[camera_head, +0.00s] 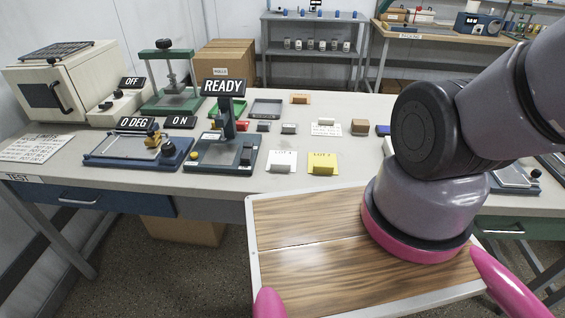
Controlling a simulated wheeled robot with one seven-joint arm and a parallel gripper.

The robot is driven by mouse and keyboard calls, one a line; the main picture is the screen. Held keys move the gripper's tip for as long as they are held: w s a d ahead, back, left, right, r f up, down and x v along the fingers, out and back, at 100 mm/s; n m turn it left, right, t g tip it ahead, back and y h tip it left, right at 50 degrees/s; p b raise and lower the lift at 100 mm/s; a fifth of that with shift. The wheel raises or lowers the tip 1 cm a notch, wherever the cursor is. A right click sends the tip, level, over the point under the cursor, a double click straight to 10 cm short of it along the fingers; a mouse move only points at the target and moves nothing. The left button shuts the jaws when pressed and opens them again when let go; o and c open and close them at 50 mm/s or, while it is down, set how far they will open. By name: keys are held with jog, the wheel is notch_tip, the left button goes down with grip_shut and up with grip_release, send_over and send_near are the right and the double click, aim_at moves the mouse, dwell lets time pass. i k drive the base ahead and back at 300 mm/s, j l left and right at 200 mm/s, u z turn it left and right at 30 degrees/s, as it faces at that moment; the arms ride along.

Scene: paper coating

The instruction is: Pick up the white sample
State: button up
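A white sample (283,157) labelled with a lot name lies near the front edge of the test table (230,182), with a small pale block at its front edge. A yellow sample (323,158), also with a lot label, lies just to its right, a small gap apart. Nothing of mine touches the white sample.
A black tester (222,155) under a READY sign stands left of the white sample. A blue-based device (140,150) stands farther left. Small blocks (289,128) and a grey tray (266,108) lie behind. My wooden deck is in front.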

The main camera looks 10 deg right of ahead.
aim_at(282, 157)
jog(key=k+j, duration=0.15)
jog(key=j, duration=0.25)
jog(key=k+j, duration=0.1)
jog(key=j, duration=0.35)
jog(key=k+j, duration=0.15)
jog(key=j, duration=0.25)
